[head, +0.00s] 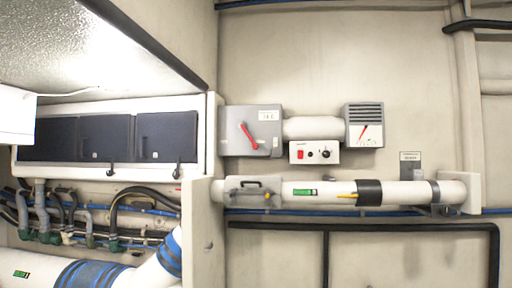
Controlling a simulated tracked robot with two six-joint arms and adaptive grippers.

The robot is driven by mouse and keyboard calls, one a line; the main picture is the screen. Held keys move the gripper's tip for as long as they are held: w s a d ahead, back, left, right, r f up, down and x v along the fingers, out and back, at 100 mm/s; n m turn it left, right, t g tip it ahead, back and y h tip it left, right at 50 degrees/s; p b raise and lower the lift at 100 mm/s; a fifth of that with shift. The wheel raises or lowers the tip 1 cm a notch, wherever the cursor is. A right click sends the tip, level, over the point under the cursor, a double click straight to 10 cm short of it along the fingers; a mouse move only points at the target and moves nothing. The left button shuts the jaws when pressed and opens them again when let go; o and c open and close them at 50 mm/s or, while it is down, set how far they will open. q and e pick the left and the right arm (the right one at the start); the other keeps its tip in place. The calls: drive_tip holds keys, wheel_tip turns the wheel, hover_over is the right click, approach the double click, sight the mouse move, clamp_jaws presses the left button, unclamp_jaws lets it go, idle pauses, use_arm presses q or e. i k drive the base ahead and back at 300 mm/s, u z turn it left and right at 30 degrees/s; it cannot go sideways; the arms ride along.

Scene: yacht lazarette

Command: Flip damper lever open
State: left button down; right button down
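A grey box (230,117) is on the wall at centre, with a small white label and a red lever (247,132) on its face. The red lever slants, its upper end to the left. A grey plate with a black handle (252,184) is at the pipe's left part. I cannot tell for certain which of these is the damper lever; the red one on the box is the clearest. Neither of my grippers is in view.
A white duct joins the grey box to a vent-like box with a gauge (371,133). A white switch panel (314,152) sits below it. Dark cabinet doors (168,136), hoses and a blue-banded pipe (85,273) fill the left. A black rail (400,226) runs below the white pipe.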

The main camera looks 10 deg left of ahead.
sight(241, 125)
drive_tip(key=u, duration=0.05)
drive_tip(key=i, duration=1)
drive_tip(key=z, duration=0.05)
